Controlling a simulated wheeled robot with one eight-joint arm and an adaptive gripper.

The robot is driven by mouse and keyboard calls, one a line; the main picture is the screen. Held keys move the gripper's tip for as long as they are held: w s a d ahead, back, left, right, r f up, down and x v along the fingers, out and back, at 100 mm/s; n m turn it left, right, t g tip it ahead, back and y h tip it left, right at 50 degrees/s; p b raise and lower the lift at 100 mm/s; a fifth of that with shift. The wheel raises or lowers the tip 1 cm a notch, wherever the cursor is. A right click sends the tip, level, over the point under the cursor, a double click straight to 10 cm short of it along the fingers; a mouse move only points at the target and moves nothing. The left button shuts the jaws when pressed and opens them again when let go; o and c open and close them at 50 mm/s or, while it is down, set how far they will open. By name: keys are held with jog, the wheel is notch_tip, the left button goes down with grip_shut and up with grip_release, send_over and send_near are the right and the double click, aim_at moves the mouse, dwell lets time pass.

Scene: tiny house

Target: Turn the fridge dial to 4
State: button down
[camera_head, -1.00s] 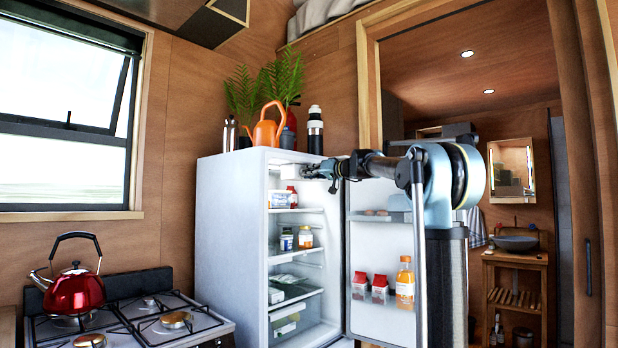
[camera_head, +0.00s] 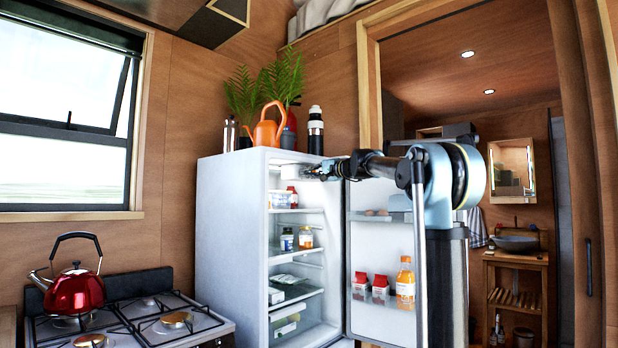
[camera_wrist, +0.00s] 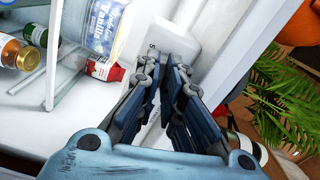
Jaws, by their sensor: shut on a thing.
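The fridge (camera_head: 228,245) stands with its door open. Inside at the top is a white housing (camera_wrist: 178,32), with a small mark like a 5 at its edge in the wrist view. My gripper (camera_head: 312,172) reaches in at the top of the fridge. In the wrist view my gripper (camera_wrist: 180,78) has its dark fingers close together at the housing, shut on what I take to be the dial. The dial itself and its setting are hidden by the fingers.
The fridge door (camera_head: 380,255) holds an orange bottle (camera_head: 405,283) and cartons. An orange watering can (camera_head: 265,128) and ferns stand on the fridge.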

jog(key=m, duration=2)
jog(key=shift+w+d, duration=0.15)
dwell(0.4)
jog(key=c, duration=1.7)
grip_release()
jog(key=shift+w, duration=0.1)
